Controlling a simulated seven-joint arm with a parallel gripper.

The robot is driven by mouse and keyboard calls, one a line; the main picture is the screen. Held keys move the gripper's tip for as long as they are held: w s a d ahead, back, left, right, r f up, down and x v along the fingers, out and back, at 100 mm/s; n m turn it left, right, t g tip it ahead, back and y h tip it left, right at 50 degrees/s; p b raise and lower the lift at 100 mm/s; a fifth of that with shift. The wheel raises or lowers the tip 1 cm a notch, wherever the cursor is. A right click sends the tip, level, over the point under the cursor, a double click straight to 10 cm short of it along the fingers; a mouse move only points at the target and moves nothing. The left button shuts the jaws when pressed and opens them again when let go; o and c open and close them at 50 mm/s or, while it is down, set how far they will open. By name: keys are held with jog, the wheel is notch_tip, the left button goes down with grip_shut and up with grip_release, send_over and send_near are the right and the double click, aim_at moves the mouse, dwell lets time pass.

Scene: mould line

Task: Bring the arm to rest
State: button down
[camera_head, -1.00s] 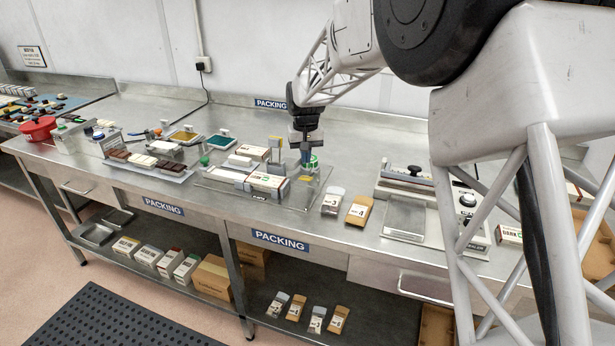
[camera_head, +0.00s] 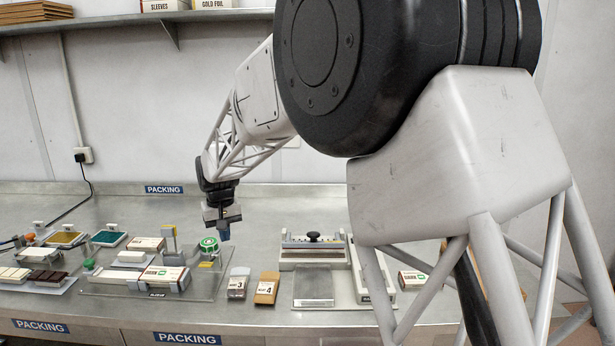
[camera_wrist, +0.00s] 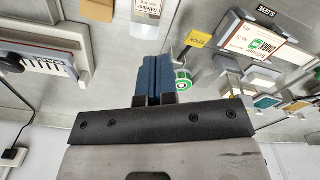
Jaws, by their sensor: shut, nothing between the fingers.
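My gripper (camera_head: 224,232) hangs at the end of my arm above the steel bench (camera_head: 290,205). Its blue fingers point down, just right of a green-and-white roll (camera_head: 208,244) in the head view. In the wrist view the fingers of my gripper (camera_wrist: 153,75) are closed together with nothing between them. The green roll (camera_wrist: 183,79) shows beside the fingers there, apart from them as far as the view tells.
A jig plate (camera_head: 205,282) holds a boxed bar left of my gripper. Two pouches, one white (camera_head: 238,282) and one tan (camera_head: 266,288), lie to its right. A sealer (camera_head: 312,250) stands farther right. The bench behind my gripper is clear.

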jog(key=s+d+r+m, duration=0.1)
jog(key=s+d+r, duration=0.2)
jog(key=s+d, duration=0.45)
jog(key=s+d+r+m+t, duration=0.1)
jog(key=s+d+r, duration=0.25)
jog(key=d, duration=0.65)
jog(key=s+d+r+m, duration=0.1)
jog(key=s+d+r, duration=0.2)
jog(key=s+d, duration=0.45)
jog(key=s+d+f+m, duration=0.1)
jog(key=s+d+f, duration=0.1)
jog(key=s+d, duration=0.6)
jog(key=s+d+f+m+t, duration=0.1)
jog(key=s+d+f, duration=0.2)
jog(key=s+d, duration=0.5)
jog(key=s, duration=0.7)
jog(key=shift+s+d+f+m, duration=0.15)
jog(key=shift+d+m, duration=0.15)
